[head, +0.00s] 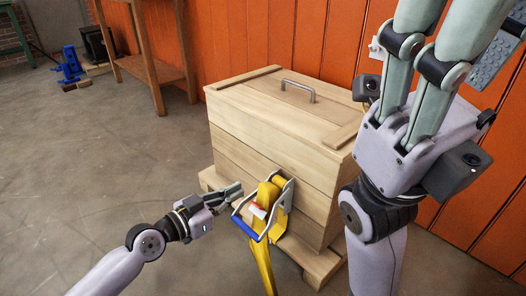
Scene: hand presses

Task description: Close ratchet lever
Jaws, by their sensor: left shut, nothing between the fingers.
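The ratchet lever, a metal frame with a blue handle bar (245,226), stands out from the front of a wooden crate (295,158). Its yellow strap (263,264) is wound on the ratchet and hangs down below it. My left gripper (238,188) is shut and empty, just left of the ratchet and above the blue handle. Whether it touches the lever cannot be told. My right gripper (442,20) is raised large at the upper right, away from the ratchet, with its fingers pointing up and its tips cut off by the top edge.
The crate has a metal lid handle (298,88) and rests on a wooden pallet (207,178). A wooden table (150,68) and a blue tool (70,64) are at the back left. An orange wall (320,30) runs behind. The floor at left is clear.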

